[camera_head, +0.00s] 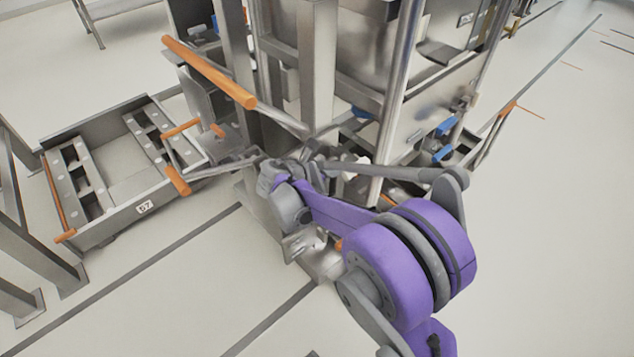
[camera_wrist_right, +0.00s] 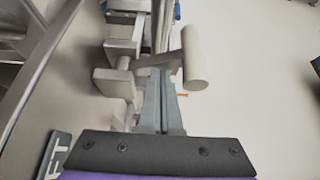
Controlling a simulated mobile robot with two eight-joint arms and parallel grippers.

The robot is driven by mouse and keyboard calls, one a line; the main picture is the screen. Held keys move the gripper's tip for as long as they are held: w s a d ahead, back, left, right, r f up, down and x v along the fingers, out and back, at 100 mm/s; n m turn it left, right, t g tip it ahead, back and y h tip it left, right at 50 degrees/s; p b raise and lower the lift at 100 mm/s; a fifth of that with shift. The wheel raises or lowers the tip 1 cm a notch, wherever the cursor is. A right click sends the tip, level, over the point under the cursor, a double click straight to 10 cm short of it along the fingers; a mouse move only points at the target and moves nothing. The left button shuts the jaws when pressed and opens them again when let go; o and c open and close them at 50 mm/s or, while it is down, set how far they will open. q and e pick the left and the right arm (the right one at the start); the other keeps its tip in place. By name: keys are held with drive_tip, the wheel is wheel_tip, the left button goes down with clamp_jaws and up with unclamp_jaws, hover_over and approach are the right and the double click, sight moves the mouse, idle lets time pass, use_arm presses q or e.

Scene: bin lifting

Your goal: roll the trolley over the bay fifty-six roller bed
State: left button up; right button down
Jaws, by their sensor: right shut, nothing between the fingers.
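The trolley (camera_head: 318,65) is a tall steel frame with upright posts, standing in the centre of the head view. A long orange bar (camera_head: 208,72) sticks out to its upper left. My right arm reaches up to the trolley's lower front. My right gripper (camera_wrist_right: 163,74) is shut and empty in the right wrist view, just left of a pale T-shaped handle (camera_wrist_right: 196,58); I cannot tell if they touch. A low roller bed (camera_head: 125,213) marked 57 lies at left. No bed marked 56 can be read; the floor under the trolley is mostly hidden. My left gripper is not in view.
Steel legs (camera_head: 35,250) stand at the left edge. Blue knobs (camera_head: 446,126) and an orange-ended bar (camera_head: 508,107) stick out at the trolley's right. Open pale floor (camera_head: 560,220) lies to the right. Dark lines (camera_head: 150,275) cross the floor in front.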

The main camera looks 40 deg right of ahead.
drive_tip(key=d, duration=0.8)
drive_tip(key=w+d, duration=0.1)
drive_tip(key=d, duration=0.8)
drive_tip(key=d+p, duration=0.1)
drive_tip(key=d, duration=0.8)
drive_tip(key=shift+w+d, duration=0.2)
drive_tip(key=shift+w, duration=0.05)
drive_tip(key=shift+d, duration=0.75)
drive_tip(key=shift+r, duration=0.1)
drive_tip(key=shift+w, duration=0.1)
drive_tip(key=v, duration=0.4)
drive_tip(key=f+p+v, duration=0.1)
drive_tip(key=v, duration=0.4)
drive_tip(key=a+f+p+v, duration=0.1)
drive_tip(key=v, duration=0.3)
drive_tip(key=shift+a+r, duration=0.15)
drive_tip(key=shift+a, duration=0.2)
